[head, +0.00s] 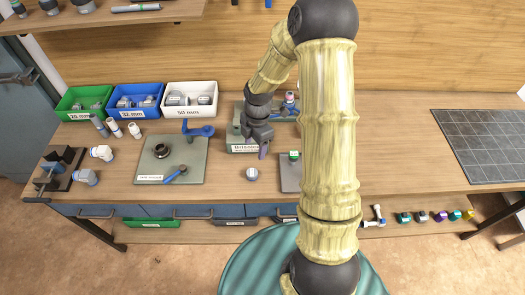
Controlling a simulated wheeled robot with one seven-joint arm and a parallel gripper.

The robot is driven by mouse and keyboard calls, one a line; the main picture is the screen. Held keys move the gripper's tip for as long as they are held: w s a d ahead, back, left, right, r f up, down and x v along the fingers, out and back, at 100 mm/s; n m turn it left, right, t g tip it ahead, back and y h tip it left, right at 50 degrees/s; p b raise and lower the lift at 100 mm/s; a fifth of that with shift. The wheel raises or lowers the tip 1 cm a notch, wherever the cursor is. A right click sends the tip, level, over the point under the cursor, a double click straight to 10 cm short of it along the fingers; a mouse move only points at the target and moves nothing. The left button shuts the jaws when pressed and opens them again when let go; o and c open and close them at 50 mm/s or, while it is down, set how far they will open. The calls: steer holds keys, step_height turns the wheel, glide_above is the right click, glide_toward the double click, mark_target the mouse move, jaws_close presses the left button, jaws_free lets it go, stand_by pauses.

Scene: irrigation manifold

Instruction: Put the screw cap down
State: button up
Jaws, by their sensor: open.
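My gripper (262,148) is open above the workbench, near the front of a grey-green block with a white label (244,148). A small round grey-and-white piece, which looks like the screw cap (252,174), lies on the bare wood just in front of the gripper. It appears apart from the fingers. It is too small to tell its exact make or which way up it lies. My arm hides part of the bench to the right of the gripper.
Green (66,115), blue (114,110) and white (167,112) bins with fittings stand at the back left. A grey-green mat (143,165) holds a black ring and a blue-handled tool. A small plate (287,184) with a green-topped piece (294,155) lies right. A dark grid mat (490,140) lies far right.

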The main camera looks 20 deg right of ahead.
steer(key=s+a+r+m+t+h, duration=0.1)
steer(key=s+r+m+t, duration=0.2)
steer(key=s+r+m, duration=1)
steer(key=s+m, duration=0.1)
steer(key=m, duration=0.7)
steer(key=shift+a, duration=0.25)
steer(key=shift+w, duration=0.1)
steer(key=shift+f+b, duration=0.55)
steer(key=shift+c, duration=0.4)
